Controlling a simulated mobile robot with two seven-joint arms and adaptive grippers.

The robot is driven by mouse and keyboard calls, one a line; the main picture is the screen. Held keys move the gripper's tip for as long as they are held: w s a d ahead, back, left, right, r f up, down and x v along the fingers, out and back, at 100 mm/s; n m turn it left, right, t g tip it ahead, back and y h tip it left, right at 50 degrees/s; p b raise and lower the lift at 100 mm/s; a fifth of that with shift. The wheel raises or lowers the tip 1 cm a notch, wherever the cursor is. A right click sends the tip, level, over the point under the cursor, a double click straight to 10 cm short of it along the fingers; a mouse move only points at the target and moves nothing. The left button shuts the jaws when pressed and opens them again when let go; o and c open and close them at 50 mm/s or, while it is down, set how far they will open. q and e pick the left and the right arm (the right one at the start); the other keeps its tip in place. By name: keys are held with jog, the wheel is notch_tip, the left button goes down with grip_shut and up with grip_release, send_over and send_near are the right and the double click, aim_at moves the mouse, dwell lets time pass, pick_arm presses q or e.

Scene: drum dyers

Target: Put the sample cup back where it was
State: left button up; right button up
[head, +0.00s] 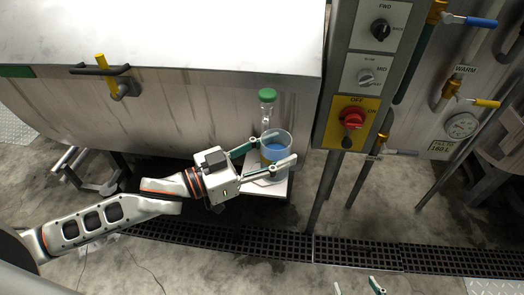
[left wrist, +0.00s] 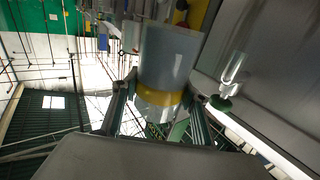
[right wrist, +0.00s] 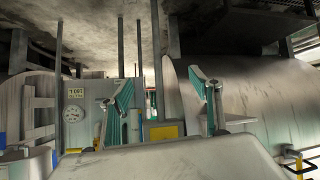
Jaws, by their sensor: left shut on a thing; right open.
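The sample cup (head: 274,151) is a clear cup with blue liquid and a yellow band. It is upright at the small white shelf (head: 277,188) on the drum's front; I cannot tell if its base touches the shelf. My left gripper (head: 286,148) is shut on the cup, one finger on each side. The cup (left wrist: 168,55) also fills the middle of the left wrist view between the fingers. My right gripper (head: 357,287) is open and empty at the bottom edge of the head view, mostly out of frame; both its fingers show in the right wrist view (right wrist: 165,88).
The control panel (head: 369,70) with a red switch (head: 352,117) is to the right. The steel drum (head: 160,110) is behind. A floor grating (head: 360,252) runs below; the floor in front is clear.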

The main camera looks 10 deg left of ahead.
aim_at(289, 151)
pick_arm(q)
jog(key=shift+w+d+r+m+g+h, duration=0.1)
jog(key=shift+d+r+m+g+h, duration=0.1)
jog(key=shift+d+m+g+h, duration=0.4)
jog(key=shift+w+d+r+m+g+h, duration=0.15)
jog(key=shift+d+m+g, duration=0.1)
jog(key=shift+d+g, duration=0.5)
jog(key=shift+w+d+r+m+g+h, duration=0.15)
jog(key=shift+d+m+g+h, duration=0.25)
jog(key=shift+d, duration=0.5)
pick_arm(e)
jog(key=shift+d, duration=0.1)
